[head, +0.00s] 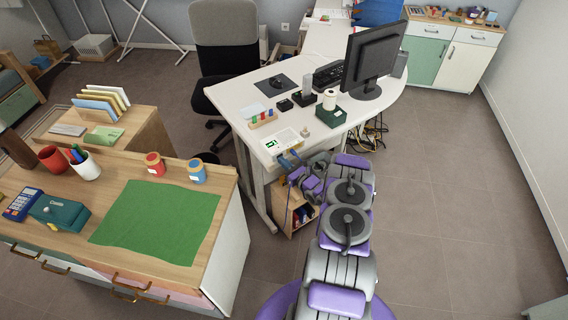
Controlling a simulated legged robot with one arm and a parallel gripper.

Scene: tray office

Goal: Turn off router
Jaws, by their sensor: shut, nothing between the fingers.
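My arm reaches forward from the bottom of the head view to the near edge of the white desk. My gripper (288,160) is at its far end, low at the desk's front edge, shut and empty; its fingertips are small and partly hidden. A flat white device with a green patch (284,142) lies on the desk just beyond the gripper. I cannot tell if it is the router. Small black boxes (284,104) sit farther back on the desk, one with a grey upright piece. No power switch can be made out.
A wooden cabinet with a green mat (155,222) stands at left. Floor (440,180) at right is clear.

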